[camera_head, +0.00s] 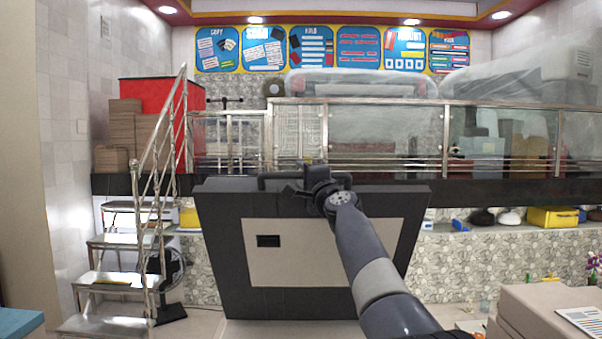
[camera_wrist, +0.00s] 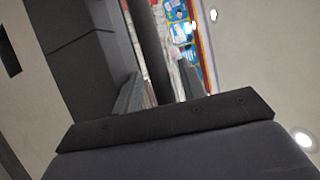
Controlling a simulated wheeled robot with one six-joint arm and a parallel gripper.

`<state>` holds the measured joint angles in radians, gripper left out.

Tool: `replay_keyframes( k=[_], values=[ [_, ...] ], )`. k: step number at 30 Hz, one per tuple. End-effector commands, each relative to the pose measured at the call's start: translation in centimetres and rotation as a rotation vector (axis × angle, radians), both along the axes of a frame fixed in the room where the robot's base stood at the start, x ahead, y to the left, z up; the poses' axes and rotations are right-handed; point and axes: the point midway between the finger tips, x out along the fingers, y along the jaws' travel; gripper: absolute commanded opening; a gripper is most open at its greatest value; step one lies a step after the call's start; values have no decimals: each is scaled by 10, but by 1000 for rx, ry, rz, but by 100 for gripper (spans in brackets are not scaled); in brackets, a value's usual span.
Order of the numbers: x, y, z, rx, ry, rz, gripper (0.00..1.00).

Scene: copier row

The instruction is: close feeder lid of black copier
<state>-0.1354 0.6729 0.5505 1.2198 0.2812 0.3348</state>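The feeder lid (camera_head: 222,240) stands raised and nearly upright, a dark grey slab with a beige inner panel facing me. A dark bar handle (camera_head: 275,182) runs along its top edge. My gripper (camera_head: 312,187) is at the handle, near the middle of the top edge. In the wrist view the handle bar (camera_wrist: 152,45) passes between the two fingers of my gripper (camera_wrist: 160,88); the fingers are apart with gaps beside the bar. Part of the lid (camera_wrist: 85,60) fills the left of that view.
Metal stairs (camera_head: 120,281) are at the left. A railed platform (camera_head: 480,192) with covered items runs behind the lid. My arm crosses in front of the lid's right part.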

Motion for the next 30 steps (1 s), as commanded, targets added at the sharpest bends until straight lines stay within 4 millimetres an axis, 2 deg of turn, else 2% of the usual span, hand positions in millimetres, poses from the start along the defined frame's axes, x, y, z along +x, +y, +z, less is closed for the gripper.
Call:
replay_keyframes(
  k=[5, 20, 30],
  values=[
    [0, 0, 0, 0, 0, 0, 40],
    [0, 0, -1, 1, 1, 0, 0],
    [0, 0, -1, 1, 1, 0, 0]
  ],
)
